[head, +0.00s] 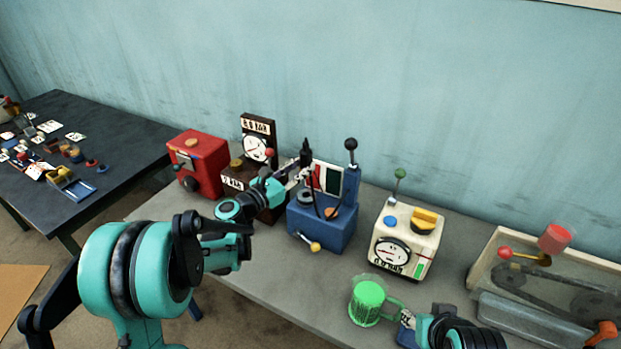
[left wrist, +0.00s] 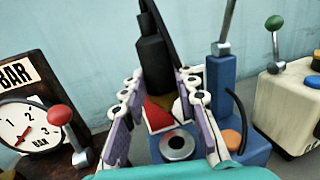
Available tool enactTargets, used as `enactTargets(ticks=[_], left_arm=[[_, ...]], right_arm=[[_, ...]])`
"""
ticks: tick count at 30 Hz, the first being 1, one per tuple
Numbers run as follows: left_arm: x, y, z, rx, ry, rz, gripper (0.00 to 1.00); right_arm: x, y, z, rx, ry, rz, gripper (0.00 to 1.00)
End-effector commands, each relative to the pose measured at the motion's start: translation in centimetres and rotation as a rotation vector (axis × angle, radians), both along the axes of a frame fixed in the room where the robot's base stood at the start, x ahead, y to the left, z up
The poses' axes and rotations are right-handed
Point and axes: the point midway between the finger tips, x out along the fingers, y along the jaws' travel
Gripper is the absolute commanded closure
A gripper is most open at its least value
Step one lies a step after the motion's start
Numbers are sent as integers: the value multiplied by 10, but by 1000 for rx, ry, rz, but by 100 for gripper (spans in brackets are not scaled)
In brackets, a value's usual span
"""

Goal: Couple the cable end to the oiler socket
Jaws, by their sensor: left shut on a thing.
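The blue oiler (head: 321,229) stands on the grey table near the middle of the head view. Its round metal socket (left wrist: 178,147) shows low between my fingers in the left wrist view. The black cable end (left wrist: 154,62) is upright between the fingertips of my left gripper (head: 296,174), which is shut on it. The cable end (head: 306,153) is above the oiler in the head view, and I see no contact with the socket. My right gripper (head: 425,326) is at the bottom right, near a green mug (head: 368,302); its fingers are unclear.
A red box (head: 195,163) and a dark gauge stand (head: 258,135) are left of the oiler. A cream gauge box (head: 407,240) stands to its right, and a belt machine (head: 540,283) is at far right. The oiler's lever (head: 351,165) rises close beside the left gripper.

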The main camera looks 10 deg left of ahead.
Motion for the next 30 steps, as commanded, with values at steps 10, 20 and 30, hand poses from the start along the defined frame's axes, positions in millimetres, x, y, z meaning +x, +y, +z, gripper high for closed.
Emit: enactTargets(ticks=[10, 20, 30], left_arm=[[-2, 0, -1, 1, 2, -3, 100], [-2, 0, -25, 2, 2, -4, 100], [-2, 0, -56, 2, 2, -4, 100]], right_arm=[[0, 0, -3, 0, 0, 0, 60], [0, 0, -23, 0, 0, 0, 60], [0, 0, -48, 0, 0, 0, 60]])
